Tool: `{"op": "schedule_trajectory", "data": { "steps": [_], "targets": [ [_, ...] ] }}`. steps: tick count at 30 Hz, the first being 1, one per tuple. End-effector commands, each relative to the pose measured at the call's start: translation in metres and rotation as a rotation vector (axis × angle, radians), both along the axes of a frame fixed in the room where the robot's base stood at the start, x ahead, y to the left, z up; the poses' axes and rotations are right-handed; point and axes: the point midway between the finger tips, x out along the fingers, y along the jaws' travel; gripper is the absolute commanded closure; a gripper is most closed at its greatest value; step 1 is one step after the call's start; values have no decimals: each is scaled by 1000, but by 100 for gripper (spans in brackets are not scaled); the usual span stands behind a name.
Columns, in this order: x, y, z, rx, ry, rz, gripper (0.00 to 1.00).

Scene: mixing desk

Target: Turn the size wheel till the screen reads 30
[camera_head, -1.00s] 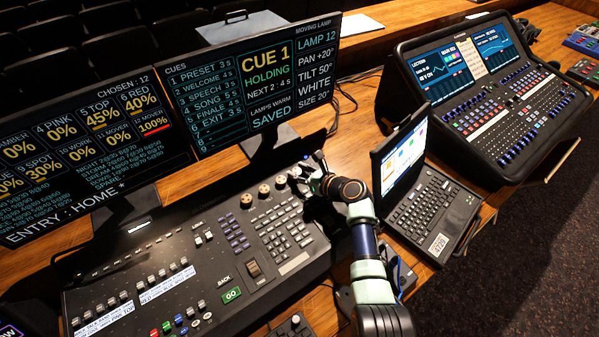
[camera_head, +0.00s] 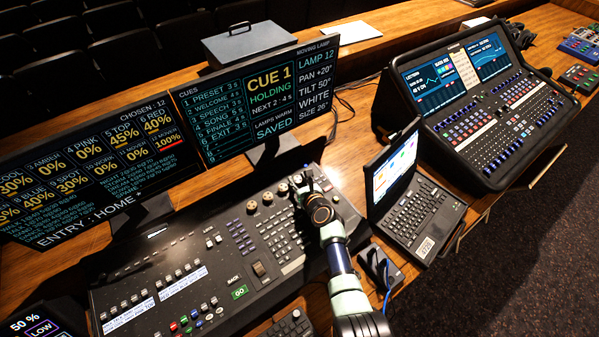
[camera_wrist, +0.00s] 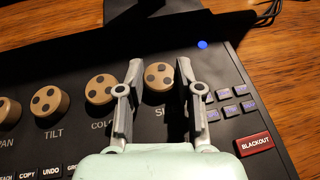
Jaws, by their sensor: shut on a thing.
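The size wheel (camera_wrist: 158,77) is a round tan knob with dark dots, at the right end of a row of similar wheels. Its label below is partly hidden by my gripper. My gripper (camera_wrist: 159,66) is shut on the size wheel, one finger on each side. In the head view my gripper (camera_head: 304,186) is over the desk's upper right, and its wrist hides the wheel there. The right-hand screen (camera_head: 262,98) shows "SIZE 26°" at the bottom of its moving lamp column, under LAMP 12.
The colour wheel (camera_wrist: 101,89) stands close left of my left finger, with the tilt wheel (camera_wrist: 49,101) further left. A red BLACKOUT button (camera_wrist: 254,144) and small blue-grey keys lie to the right. A laptop (camera_head: 411,198) stands right of my arm.

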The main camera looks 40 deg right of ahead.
Motion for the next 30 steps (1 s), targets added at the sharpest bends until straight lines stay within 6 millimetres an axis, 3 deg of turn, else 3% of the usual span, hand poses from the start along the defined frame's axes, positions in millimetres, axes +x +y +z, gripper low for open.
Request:
{"op": "schedule_trajectory", "data": {
  "steps": [1,13,30],
  "targets": [
    [1,3,6,3,4,-31,100],
    [3,4,1,1,-2,-254,100],
    [1,3,0,-2,0,-306,100]
  ]
}}
